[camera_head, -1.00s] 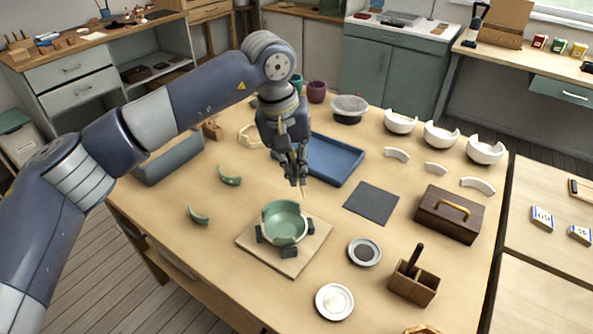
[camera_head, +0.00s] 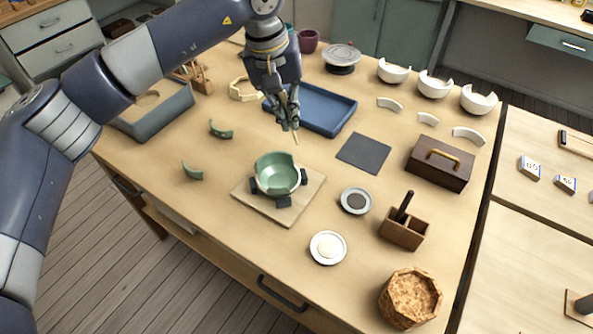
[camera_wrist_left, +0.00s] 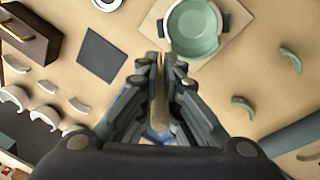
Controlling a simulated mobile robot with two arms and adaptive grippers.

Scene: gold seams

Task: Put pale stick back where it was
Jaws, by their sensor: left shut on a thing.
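My left gripper (camera_head: 294,125) is shut on a thin pale stick (camera_head: 297,139), whose tip points down just beyond the green bowl (camera_head: 268,180). In the left wrist view the pale stick (camera_wrist_left: 159,103) stands between the two fingers of my left gripper (camera_wrist_left: 161,68). The stick's tip looks above the table, apart from the bowl. A wooden holder (camera_head: 203,84) with upright sticks stands at the back left, beside the grey bin. My right gripper is not in view.
The bowl sits between dark clamps on a wooden board (camera_head: 289,215). Green shards (camera_head: 220,131) lie left of it. A blue tray (camera_head: 325,112) is behind my gripper. A dark mat (camera_head: 363,153), small dishes (camera_head: 356,201) and a lidded wooden box (camera_head: 440,163) are to the right.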

